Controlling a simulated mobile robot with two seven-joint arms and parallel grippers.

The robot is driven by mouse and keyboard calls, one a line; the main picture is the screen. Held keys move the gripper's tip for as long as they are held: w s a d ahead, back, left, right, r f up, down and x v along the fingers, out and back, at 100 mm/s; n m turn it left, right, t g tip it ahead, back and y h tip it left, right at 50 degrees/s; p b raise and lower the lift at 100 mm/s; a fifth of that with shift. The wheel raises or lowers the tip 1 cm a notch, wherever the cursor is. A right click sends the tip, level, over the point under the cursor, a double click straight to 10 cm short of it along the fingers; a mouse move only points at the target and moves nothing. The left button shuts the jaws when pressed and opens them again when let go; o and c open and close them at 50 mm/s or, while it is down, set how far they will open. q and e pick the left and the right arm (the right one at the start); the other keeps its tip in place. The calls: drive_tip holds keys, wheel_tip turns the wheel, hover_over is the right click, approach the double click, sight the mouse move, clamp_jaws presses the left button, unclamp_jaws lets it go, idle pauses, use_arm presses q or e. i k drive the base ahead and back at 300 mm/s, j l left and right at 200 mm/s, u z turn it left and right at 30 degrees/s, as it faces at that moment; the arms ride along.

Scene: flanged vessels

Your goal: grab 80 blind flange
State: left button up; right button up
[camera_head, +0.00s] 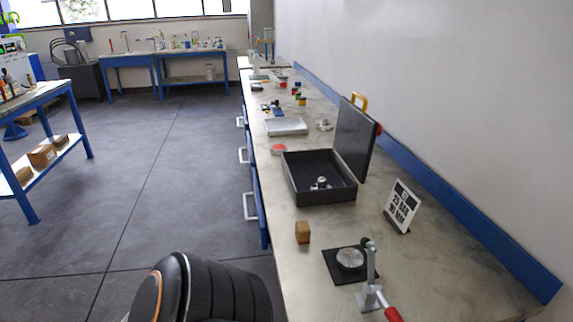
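No label reading 80 shows, so I cannot tell which metal piece is the 80 blind flange. A round silver metal disc (350,260) lies flat on a black square pad (333,268) on the bench at the front. A small silver metal piece (321,183) stands inside an open black case (322,200) further back; its lid (356,140) is raised on the right. More small metal parts (324,125) lie behind the case, too small to identify.
A clamp with a red handle (393,314) stands beside the pad. A tilted white sign (402,206) is at the right, a brown block (302,232) at the left edge. A grey tray (286,127) and red disc (279,150) lie behind.

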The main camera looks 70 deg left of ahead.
sight(321, 184)
drive_tip(key=u, duration=2.05)
drive_tip(key=j, duration=1.15)
drive_tip(key=i+z, duration=0.05)
